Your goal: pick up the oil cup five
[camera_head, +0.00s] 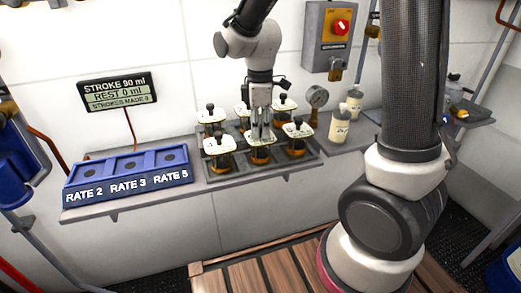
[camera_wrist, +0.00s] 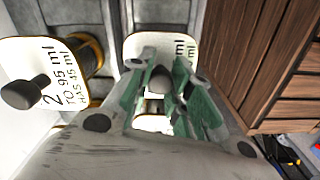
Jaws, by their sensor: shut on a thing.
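Several oil cups with white lids and black knobs stand in a dark tray (camera_head: 232,178) on the wall shelf. My gripper (camera_head: 261,137) is down at the front middle cup (camera_head: 260,154), shut on its knob. In the wrist view, the fingers (camera_wrist: 160,85) close around the knob of the held cup (camera_wrist: 136,46). Its lid shows only "ml" twice; its number is hidden, so I cannot tell if it is cup five. A cup marked 2 (camera_wrist: 62,72) is beside it, apart from my fingers. The held cup appears to be still within the tray.
Other cups crowd close: front left (camera_head: 217,149), front right (camera_head: 297,133) and back right (camera_head: 284,105). A blue rack (camera_head: 128,172) marked RATE 2, RATE 3, RATE 5 stands left. A gauge (camera_head: 317,97) and cream bottles (camera_head: 340,124) stand right. A display (camera_head: 117,91) hangs above.

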